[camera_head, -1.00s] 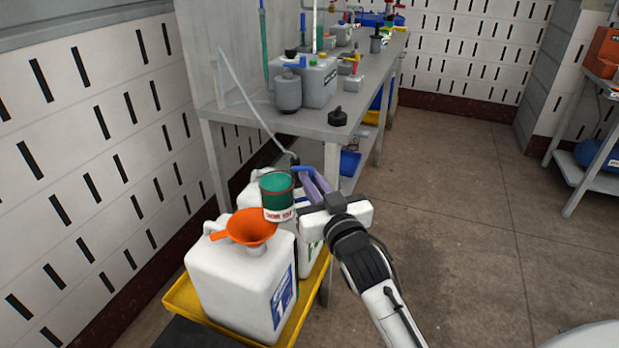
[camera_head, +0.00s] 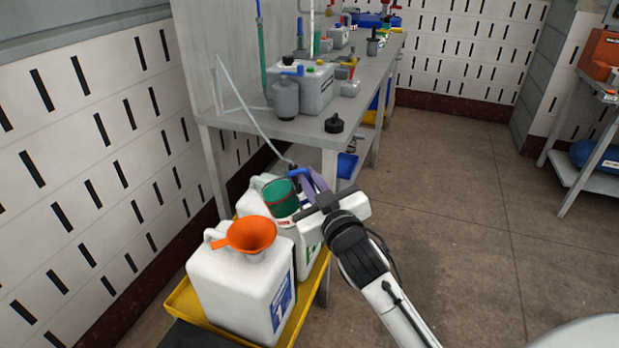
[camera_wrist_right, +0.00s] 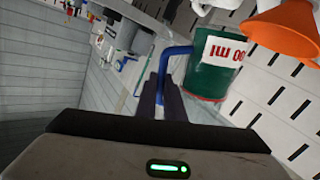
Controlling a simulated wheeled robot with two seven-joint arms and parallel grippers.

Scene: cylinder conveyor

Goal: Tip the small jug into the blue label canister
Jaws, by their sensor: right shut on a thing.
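My right gripper (camera_head: 318,190) is shut on the blue handle of the small jug (camera_head: 283,197), a green cup with a white band and red lettering. The jug is held tilted above the rear canister. In the right wrist view the jug (camera_wrist_right: 205,85) hangs right of my gripper (camera_wrist_right: 168,92). The blue label canister (camera_head: 243,285) is white, with an orange funnel (camera_head: 252,235) in its top, and stands in front of and left of the jug. My left gripper is not in view.
Both canisters stand in a yellow tray (camera_head: 185,310). The rear white canister (camera_head: 308,240) is close under the jug. A grey bench (camera_head: 265,122) with a grey box, bottles and a black cap (camera_head: 334,123) stands behind.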

